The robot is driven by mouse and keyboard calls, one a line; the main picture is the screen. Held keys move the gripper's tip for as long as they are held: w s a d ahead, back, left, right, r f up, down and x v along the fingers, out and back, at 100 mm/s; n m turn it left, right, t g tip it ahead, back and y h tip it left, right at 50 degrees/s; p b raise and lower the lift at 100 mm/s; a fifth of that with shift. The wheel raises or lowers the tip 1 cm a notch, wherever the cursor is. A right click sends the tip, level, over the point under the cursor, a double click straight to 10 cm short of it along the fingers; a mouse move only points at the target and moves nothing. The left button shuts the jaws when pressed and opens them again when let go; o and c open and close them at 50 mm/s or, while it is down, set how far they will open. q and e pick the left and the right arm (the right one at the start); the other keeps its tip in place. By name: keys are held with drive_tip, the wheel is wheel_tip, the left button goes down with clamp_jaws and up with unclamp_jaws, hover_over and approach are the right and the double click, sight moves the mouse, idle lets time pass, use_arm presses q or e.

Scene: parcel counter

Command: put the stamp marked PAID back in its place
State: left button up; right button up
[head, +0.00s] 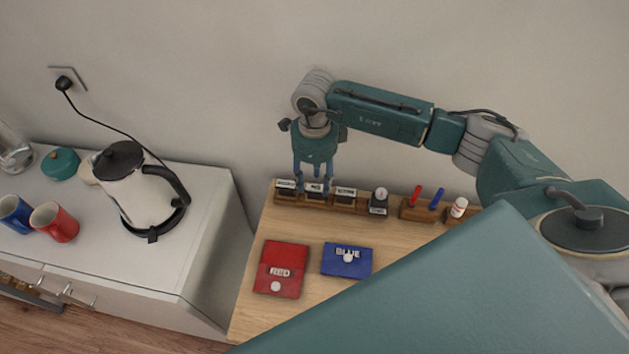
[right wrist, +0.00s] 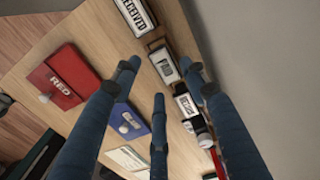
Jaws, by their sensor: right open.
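The stamp marked PAID (head: 316,188) sits in the middle slot of the wooden stamp rack (head: 346,207) at the back of the counter. Its white label also shows in the right wrist view (right wrist: 165,66). My right gripper (head: 313,183) points down just over it, fingers spread open. In the right wrist view my fingers (right wrist: 160,78) stand apart with nothing held between them; whether any touches the stamp I cannot tell. Stamps marked RECEIVED (right wrist: 134,15) and, apparently, RETURN (right wrist: 187,104) stand on either side. My left gripper is not in view.
A red pad (head: 281,270) and a blue pad (head: 347,262) lie in front of the rack. A kettle (head: 128,190) stands on the left cabinet.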

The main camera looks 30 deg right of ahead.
drive_tip(key=shift+r, duration=0.55)
drive_tip(key=o, duration=0.6)
drive_tip(key=shift+c, duration=0.2)
wheel_tip(320, 180, up, 12)
drive_tip(key=shift+f, duration=0.1)
